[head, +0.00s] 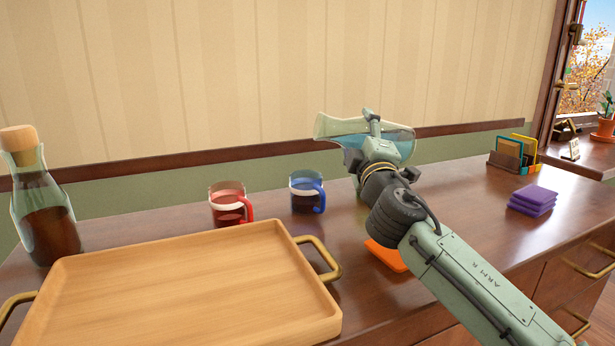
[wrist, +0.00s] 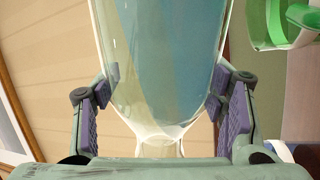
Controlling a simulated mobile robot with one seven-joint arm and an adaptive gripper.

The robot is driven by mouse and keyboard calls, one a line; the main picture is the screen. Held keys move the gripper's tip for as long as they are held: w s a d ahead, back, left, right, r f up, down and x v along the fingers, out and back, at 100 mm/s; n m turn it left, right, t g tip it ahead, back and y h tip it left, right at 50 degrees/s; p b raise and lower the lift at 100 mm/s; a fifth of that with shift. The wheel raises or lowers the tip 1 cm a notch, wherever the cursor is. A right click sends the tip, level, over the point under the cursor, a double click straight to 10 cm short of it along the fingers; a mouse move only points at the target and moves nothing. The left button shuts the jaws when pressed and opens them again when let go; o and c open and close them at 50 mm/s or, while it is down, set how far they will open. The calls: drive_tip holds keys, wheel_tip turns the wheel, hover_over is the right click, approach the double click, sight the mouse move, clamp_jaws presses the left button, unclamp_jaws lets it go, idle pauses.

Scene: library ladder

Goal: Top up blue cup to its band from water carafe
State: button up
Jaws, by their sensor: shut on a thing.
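The water carafe (head: 400,141) is clear glass with bluish water, held in the air tipped far over, its wide mouth toward the left. My gripper (head: 372,150) is shut on it; in the wrist view the carafe (wrist: 165,75) sits between both purple-padded fingers (wrist: 160,100). The blue cup (head: 306,192) stands upright on the counter, left of and below the carafe's mouth, with a pale band and a blue handle on its right. No stream of water is visible. I cannot tell the cup's water level exactly.
A red cup (head: 228,205) stands left of the blue cup. A wooden tray (head: 190,290) fills the front left, beside a corked dark carafe (head: 45,215). An orange mat (head: 385,256) lies under my arm. A green cup-like object (wrist: 280,25) shows in the wrist view. Purple pads (head: 532,200) lie right.

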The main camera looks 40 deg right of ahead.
drive_tip(key=shift+w+a+r+n, duration=0.15)
drive_tip(key=shift+a+n, duration=0.15)
drive_tip(key=shift+n, duration=0.4)
idle(1.6)
